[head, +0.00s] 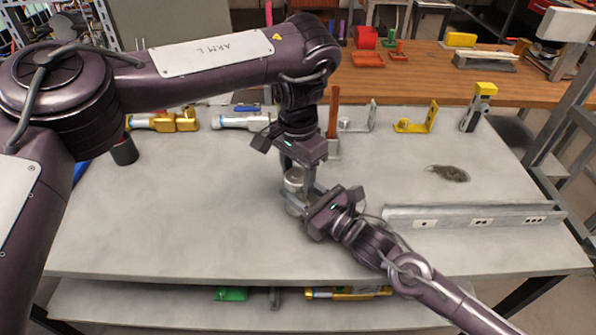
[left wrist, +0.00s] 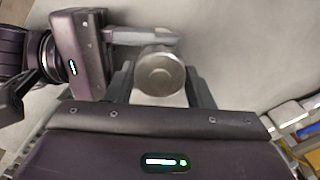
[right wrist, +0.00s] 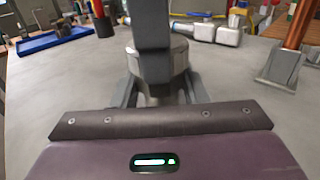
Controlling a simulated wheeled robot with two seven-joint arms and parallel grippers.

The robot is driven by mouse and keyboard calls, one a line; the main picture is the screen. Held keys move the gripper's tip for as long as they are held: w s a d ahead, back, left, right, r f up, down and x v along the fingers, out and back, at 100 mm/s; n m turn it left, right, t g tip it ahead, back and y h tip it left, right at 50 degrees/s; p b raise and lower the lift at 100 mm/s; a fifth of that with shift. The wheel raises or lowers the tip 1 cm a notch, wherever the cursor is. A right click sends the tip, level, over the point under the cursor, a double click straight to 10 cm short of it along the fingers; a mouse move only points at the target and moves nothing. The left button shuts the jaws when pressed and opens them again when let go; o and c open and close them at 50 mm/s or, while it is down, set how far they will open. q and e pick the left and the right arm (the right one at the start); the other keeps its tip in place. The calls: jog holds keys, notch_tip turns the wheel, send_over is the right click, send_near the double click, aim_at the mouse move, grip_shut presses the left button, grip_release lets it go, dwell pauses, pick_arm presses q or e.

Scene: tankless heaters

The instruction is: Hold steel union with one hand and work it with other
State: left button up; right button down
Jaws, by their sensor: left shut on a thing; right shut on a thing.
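The steel union (head: 293,184) is a short grey metal cylinder standing upright near the middle of the grey table (head: 180,220). My left gripper (head: 297,168) reaches down from above and is shut on its upper part. My right gripper (head: 304,197) comes in from the right and is shut on it lower down. The left wrist view shows the union's round end (left wrist: 160,73) between the left fingers, with a right finger beside it. In the right wrist view the union (right wrist: 180,58) is partly hidden behind a left finger.
A gold fitting (head: 165,122) and a steel fitting (head: 243,121) lie at the back left. A copper-coloured post (head: 333,113) stands close behind my grippers. A yellow bracket (head: 418,119) stands at back right, and a steel rail with holes (head: 472,216) lies on the right. The table's front left is clear.

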aim_at(298, 176)
pick_arm(q)
jog(key=shift+r, duration=0.2)
jog(key=shift+r, duration=0.9)
jog(key=shift+r, duration=2)
pick_arm(e)
jog(key=c, duration=0.8)
grip_release()
jog(key=shift+o, duration=0.2)
